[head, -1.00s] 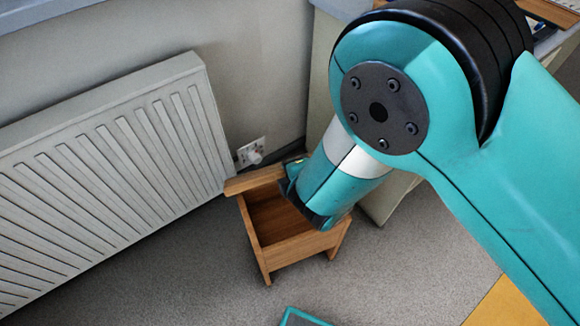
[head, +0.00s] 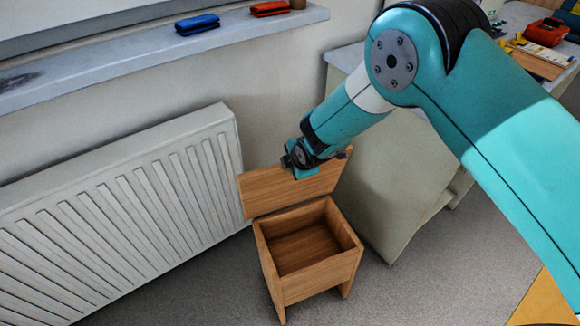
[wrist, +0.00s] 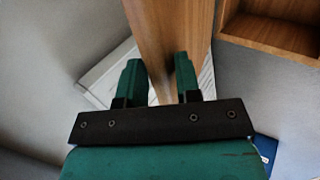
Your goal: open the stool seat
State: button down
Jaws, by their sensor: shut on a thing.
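The wooden stool (head: 318,285) stands on the grey carpet. Its seat (head: 275,193) is raised on the rear edge, close to upright, and the empty wooden box inside shows. My gripper (head: 293,160) is at the top edge of the raised seat in the head view; my wrist hides part of that edge. In the wrist view my gripper (wrist: 160,78) has its two green fingers on either side of the seat board (wrist: 165,35), shut on it. A corner of the open box (wrist: 270,30) shows at upper right there.
A white radiator (head: 130,205) is on the wall just left of the stool. A pale cabinet (head: 400,190) stands to the right. A windowsill (head: 130,55) above bears a blue folded item (head: 197,23) and a red one (head: 270,8). Carpet in front is clear.

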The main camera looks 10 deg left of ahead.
jog(key=shift+d, duration=0.1)
dwell(0.8)
jog(key=c, duration=1)
grip_release()
jog(key=shift+o, duration=0.2)
jog(key=v, duration=1.7)
jog(key=shift+s, duration=0.15)
jog(key=shift+r, duration=0.1)
